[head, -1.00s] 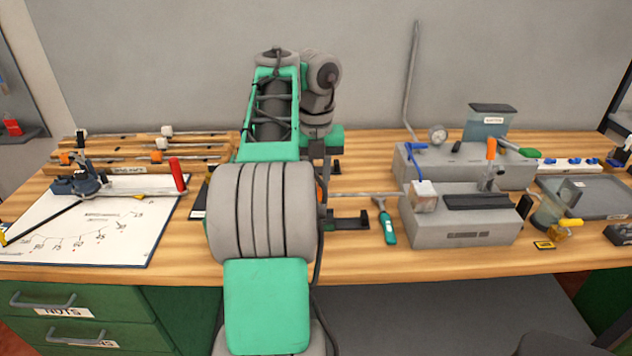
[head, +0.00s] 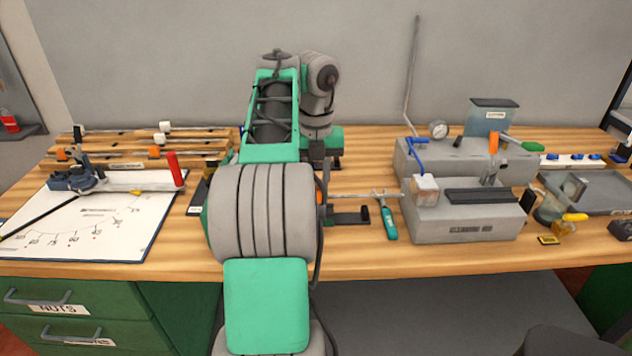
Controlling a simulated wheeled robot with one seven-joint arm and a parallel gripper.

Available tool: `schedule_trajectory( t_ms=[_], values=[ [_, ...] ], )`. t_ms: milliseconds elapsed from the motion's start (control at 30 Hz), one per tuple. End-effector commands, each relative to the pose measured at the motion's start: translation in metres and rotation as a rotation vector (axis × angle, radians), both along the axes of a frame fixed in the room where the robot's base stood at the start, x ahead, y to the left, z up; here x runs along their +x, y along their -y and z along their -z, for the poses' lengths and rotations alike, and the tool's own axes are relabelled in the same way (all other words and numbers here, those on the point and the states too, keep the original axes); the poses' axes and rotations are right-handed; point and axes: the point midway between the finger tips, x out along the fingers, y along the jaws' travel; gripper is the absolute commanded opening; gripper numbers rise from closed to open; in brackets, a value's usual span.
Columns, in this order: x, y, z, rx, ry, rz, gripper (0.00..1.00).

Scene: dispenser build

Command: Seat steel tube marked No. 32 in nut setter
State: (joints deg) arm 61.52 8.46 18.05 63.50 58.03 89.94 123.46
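A thin steel tube (head: 358,194) lies level over the middle of the bench. Its left part is hidden behind my arm, and its right end reaches the clear block on a grey bench machine (head: 462,222). I cannot tell whether the end is inside or only touching. I take this machine for the nut setter; its front lettering is hard to read. No number is readable on the tube. My gripper (head: 317,152) hangs below the wrist, mostly behind my own arm. Its fingertips are hidden, so its hold on the tube cannot be seen.
A black support (head: 348,217) and a green-handled tool (head: 388,222) lie near the tube. A second grey machine (head: 465,160) with a gauge stands behind. Wooden racks (head: 110,164) with tubes and a drawing board (head: 85,225) are at left, a grey tray (head: 605,205) at right.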

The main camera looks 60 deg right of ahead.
Motion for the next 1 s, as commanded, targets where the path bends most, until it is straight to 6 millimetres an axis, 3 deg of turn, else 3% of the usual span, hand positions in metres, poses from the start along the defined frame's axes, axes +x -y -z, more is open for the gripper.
schedule_trajectory(
  t_ms=[467,1000],
  values=[
    [0.000,0.000,0.001,0.000,0.000,0.000,0.00],
    [0.000,0.000,0.017,0.000,0.000,0.000,0.00]
  ],
)
